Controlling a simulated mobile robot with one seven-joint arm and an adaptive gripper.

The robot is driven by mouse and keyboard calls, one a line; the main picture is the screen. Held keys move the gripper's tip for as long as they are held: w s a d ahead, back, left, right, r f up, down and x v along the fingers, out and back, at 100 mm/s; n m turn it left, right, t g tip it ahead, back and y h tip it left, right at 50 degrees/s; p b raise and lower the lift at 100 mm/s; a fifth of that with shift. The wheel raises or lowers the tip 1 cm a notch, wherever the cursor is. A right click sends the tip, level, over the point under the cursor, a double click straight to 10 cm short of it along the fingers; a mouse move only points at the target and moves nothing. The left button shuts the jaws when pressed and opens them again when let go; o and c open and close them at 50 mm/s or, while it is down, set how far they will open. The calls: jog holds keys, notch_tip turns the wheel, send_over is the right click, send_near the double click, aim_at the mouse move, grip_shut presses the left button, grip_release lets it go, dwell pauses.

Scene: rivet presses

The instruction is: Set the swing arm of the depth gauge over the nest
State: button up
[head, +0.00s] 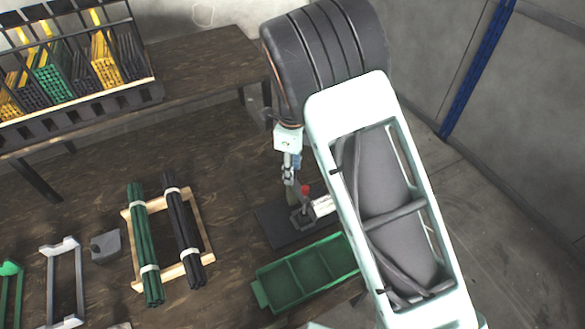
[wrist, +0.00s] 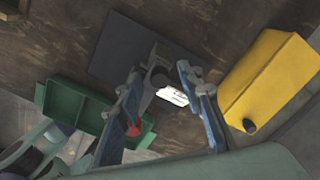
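A small dark press-like device with a red knob (head: 306,190) stands on a dark base plate (head: 274,231) on the table. The red knob also shows in the wrist view (wrist: 144,126), partly behind my left finger. I cannot clearly tell the swing arm from the nest; a dark round part (wrist: 160,76) lies between the fingertips in the wrist view, beside a white label (wrist: 172,96). My gripper (wrist: 160,72) has its two blue-padded fingers apart, over the device. It shows small in the head view (head: 291,175). Contact cannot be made out.
A green divided tray (head: 308,272) lies beside the plate; a yellow box (wrist: 272,78) stands at right in the wrist view. Green and black rod bundles (head: 146,240) lie on a wooden frame at left.

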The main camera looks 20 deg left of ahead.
notch_tip(320, 180, up, 12)
dwell(0.5)
dwell(0.3)
